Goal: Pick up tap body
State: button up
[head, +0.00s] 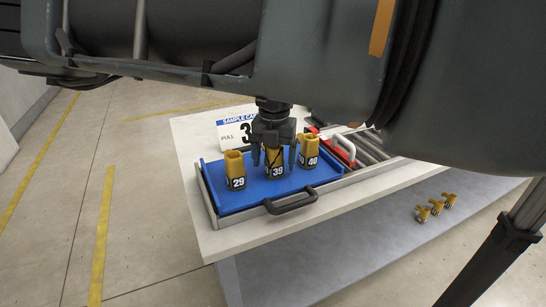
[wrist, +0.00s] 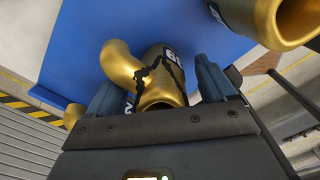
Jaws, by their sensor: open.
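Three brass-coloured tap bodies stand on a blue tray mat (head: 262,198). The left one (head: 236,170) is labelled 29, the middle one (head: 276,183) 39, and the right one (head: 308,158) 40. My gripper (head: 274,160) is open, pointing down over the middle tap body, with a finger on either side. In the wrist view the middle tap body (wrist: 122,64) shows a curved spout and a jagged dark line like a crack. It lies between the fingers of my gripper (wrist: 160,88); I cannot tell whether they touch it. Another tap body (wrist: 284,22) is at the upper right.
The tray is in a drawer-like frame with a dark handle (head: 291,201) at the front of a white table (head: 190,146). A red item (head: 338,147) is right of the tray. Three small brass fittings (head: 436,207) sit on a lower surface.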

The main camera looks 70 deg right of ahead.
jog(key=shift+c, duration=0.3)
grip_shut()
dwell(0.6)
